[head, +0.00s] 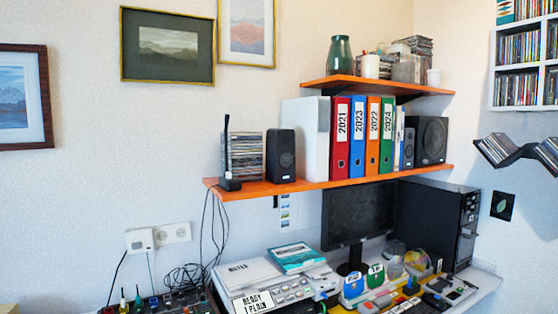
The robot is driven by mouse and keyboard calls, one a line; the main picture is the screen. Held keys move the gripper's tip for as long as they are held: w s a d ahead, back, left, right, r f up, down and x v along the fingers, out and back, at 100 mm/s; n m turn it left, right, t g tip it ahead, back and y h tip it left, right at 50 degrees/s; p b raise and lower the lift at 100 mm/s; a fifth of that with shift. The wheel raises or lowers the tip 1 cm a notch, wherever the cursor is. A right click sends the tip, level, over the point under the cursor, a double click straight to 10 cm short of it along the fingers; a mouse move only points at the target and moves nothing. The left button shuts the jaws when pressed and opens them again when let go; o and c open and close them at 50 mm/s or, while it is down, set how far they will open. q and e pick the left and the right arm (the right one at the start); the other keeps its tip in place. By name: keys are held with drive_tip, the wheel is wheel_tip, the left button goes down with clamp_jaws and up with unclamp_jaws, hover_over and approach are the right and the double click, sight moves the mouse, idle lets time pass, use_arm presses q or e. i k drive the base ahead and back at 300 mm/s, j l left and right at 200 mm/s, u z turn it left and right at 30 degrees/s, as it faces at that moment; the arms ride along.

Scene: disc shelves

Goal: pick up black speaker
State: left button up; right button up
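A black speaker (281,156) stands upright on the lower orange shelf (330,183), between a stack of disc cases (245,155) and a white box-like binder (305,138). A larger black speaker (431,140) stands at the right end of the same shelf. A narrow dark speaker-like box (408,148) is beside it, partly hidden by the binders. Neither of my grippers is in the head view.
Coloured binders (365,137) fill the shelf's middle. An upper orange shelf (345,84) overhangs them with a green vase (340,55). A thin black antenna device (229,183) stands at the left end. Below are a monitor (352,212), a computer tower (437,223) and a cluttered desk.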

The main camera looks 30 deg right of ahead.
sight(280, 142)
drive_tip(key=l, duration=0.45)
drive_tip(key=i+l+z, duration=0.15)
drive_tip(key=l, duration=0.75)
drive_tip(key=i+l+z, duration=0.15)
drive_tip(key=l, duration=0.3)
drive_tip(key=i+l, duration=0.1)
drive_tip(key=l, duration=0.35)
drive_tip(key=i+l+z, duration=0.15)
drive_tip(key=l, duration=0.25)
drive_tip(key=i+l, duration=0.1)
drive_tip(key=l, duration=0.35)
drive_tip(key=i+l+z, duration=0.15)
drive_tip(key=l, duration=0.25)
